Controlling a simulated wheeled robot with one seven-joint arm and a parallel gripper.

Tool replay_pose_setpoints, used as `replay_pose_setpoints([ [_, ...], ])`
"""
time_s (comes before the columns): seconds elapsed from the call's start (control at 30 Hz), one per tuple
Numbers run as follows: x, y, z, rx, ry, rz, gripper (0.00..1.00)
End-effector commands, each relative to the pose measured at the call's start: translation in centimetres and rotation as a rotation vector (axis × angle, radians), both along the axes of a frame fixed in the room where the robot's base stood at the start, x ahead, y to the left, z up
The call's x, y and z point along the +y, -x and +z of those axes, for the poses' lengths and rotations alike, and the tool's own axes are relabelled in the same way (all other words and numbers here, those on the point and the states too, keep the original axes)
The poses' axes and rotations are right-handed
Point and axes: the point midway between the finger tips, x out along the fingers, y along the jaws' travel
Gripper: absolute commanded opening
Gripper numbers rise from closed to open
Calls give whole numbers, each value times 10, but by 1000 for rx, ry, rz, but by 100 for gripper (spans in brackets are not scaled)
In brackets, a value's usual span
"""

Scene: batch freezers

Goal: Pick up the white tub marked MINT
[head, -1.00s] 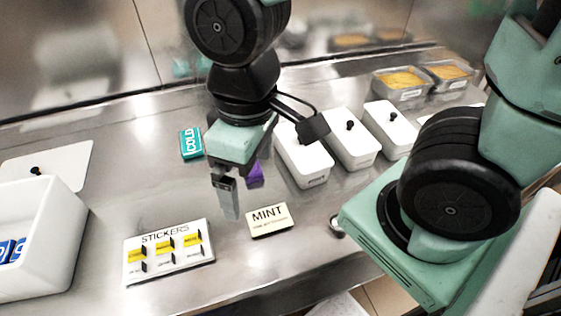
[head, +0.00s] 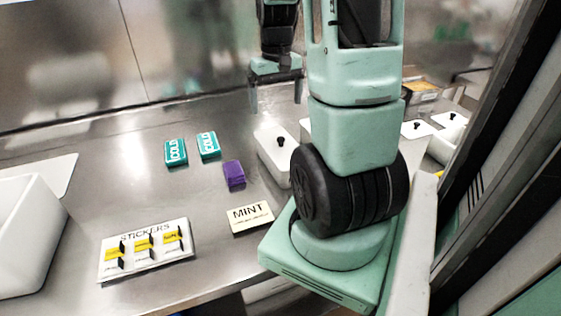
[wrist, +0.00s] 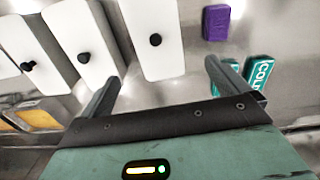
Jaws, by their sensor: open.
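Several white tubs with black-knobbed lids stand in a row. The nearest white tub (head: 270,143) is partly behind my arm. Two more, a tub (head: 413,131) and the tub beside it (head: 447,119), show to its right. In the wrist view a white tub (wrist: 152,32) lies just beyond my open fingers, with another tub (wrist: 83,42) to its left. No MINT mark is readable on any tub; a cream card reading MINT (head: 250,217) lies on the counter in front. My gripper (head: 277,98) is open and empty near the row's far side; it also shows in the wrist view (wrist: 163,74).
Two teal COLD blocks (head: 175,152) and a purple block (head: 234,173) lie left of the tubs. A STICKERS board (head: 143,265) lies in front. A white bin (head: 30,240) stands at the left. Bare steel counter lies between them.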

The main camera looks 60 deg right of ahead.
Motion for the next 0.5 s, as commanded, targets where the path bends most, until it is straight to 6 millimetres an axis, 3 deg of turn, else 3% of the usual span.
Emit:
replay_pose_setpoints([
  [0.5,1,1,-100,4,-4,2,100],
])
